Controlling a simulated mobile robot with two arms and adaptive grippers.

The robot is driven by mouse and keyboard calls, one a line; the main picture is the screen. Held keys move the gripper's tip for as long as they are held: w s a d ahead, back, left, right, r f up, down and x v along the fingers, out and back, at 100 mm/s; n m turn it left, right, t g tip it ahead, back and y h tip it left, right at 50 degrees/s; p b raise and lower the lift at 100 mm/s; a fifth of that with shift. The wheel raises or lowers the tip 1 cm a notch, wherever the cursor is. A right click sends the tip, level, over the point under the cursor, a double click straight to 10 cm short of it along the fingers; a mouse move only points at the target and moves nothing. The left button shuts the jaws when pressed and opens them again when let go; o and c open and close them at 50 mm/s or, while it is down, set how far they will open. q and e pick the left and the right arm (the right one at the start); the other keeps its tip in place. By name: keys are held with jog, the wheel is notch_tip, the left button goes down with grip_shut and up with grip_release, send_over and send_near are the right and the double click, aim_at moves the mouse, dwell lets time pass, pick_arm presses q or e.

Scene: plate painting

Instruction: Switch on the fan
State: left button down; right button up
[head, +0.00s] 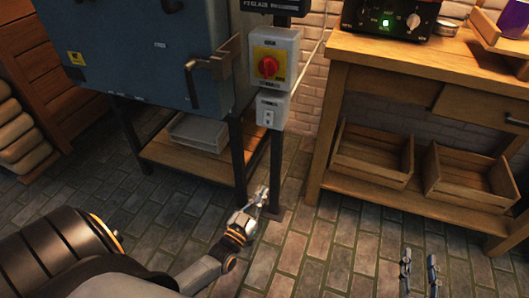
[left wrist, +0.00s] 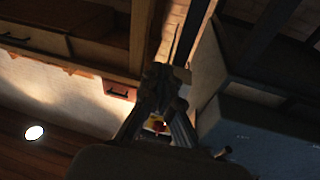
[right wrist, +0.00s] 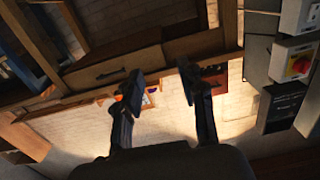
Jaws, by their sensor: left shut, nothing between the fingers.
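No fan can be made out. A grey switch box (head: 288,78) with a red rotary knob (head: 268,67) on a yellow plate is on the post beside the blue cabinet. A smaller pale box (head: 271,118) with a small switch sits below it. The red knob also shows at the right edge of the right wrist view (right wrist: 300,65). My left gripper (head: 262,193) is shut and empty, low beside the post and below both boxes. Its fingers meet in the left wrist view (left wrist: 160,82). My right gripper (head: 418,262) is open and empty, in front of the wooden bench.
The blue cabinet (head: 135,45) has a handle (head: 195,85) jutting out near the boxes. The wooden bench (head: 400,62) with open crates (head: 370,160) stands right. A black device (head: 390,18) with a green light is on it. The brick floor between is clear.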

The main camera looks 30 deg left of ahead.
pick_arm(q)
jog(key=a+r+n+t+y+b, duration=0.3)
jog(key=r+t+y+b, duration=0.1)
jog(key=r+b, duration=0.3)
jog(key=shift+s+a+r+t+y, duration=0.25)
jog(key=shift+r+t+y, duration=0.2)
jog(key=shift+r, duration=0.3)
pick_arm(e)
jog(key=s+r+t+y, duration=0.1)
jog(key=s+r+t, duration=0.1)
jog(key=r, duration=0.5)
jog(key=s+r+t, duration=0.3)
jog(key=r, duration=0.4)
jog(key=shift+d+r+y, duration=0.2)
jog(key=shift+d+y, duration=0.2)
pick_arm(q)
jog(key=shift+h, duration=0.25)
